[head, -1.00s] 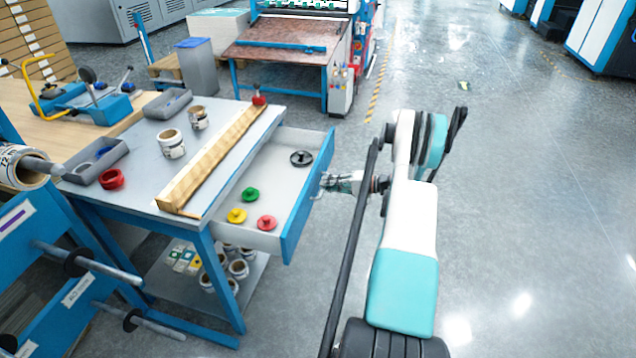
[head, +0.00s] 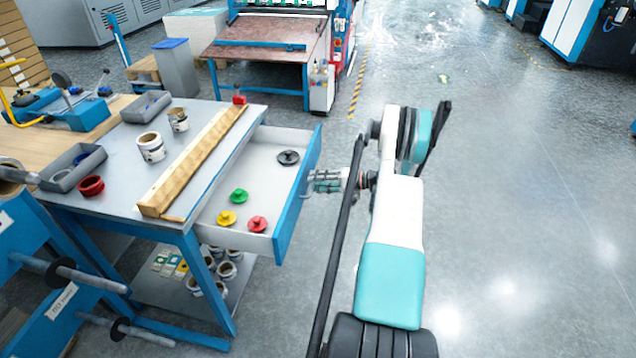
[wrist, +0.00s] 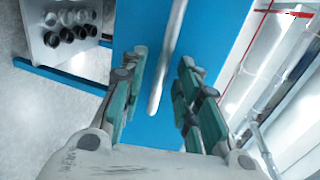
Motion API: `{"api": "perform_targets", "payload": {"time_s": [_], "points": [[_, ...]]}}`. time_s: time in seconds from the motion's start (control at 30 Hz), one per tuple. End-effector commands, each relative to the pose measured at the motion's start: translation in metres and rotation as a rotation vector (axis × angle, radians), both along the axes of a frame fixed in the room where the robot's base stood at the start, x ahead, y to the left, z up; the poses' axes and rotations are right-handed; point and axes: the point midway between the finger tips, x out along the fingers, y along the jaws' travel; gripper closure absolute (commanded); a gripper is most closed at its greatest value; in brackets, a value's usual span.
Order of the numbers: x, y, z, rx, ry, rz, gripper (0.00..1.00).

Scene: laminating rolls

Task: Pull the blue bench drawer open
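The blue bench drawer (head: 297,205) stands pulled well out of the bench's right side in the head view, its pale inside showing. Its blue front (wrist: 210,40) fills the middle of the wrist view. The grey bar handle (wrist: 170,45) runs between my fingers, with a free end near the palm. My gripper (head: 313,182) is just right of the drawer front. In the wrist view, my gripper (wrist: 160,78) has its fingers apart on either side of the handle, with gaps showing; it appears open and holds nothing.
The drawer holds a black (head: 288,157), a green (head: 239,195), a yellow (head: 227,217) and a red knob-like piece (head: 257,224). A wooden bar (head: 195,165), rolls and grey trays lie on the bench top (head: 125,170). A roll rack (head: 60,290) stands front left. The floor to the right is clear.

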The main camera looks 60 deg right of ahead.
Motion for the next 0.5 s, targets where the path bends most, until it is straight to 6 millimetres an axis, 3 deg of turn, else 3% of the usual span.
{"api": "perform_targets", "payload": {"time_s": [0.23,0.5], "points": [[-0.015,-0.007,0.003,0.000,0.000,-0.004,0.70],[-0.063,-0.027,0.014,0.000,0.000,-0.004,0.70]]}}
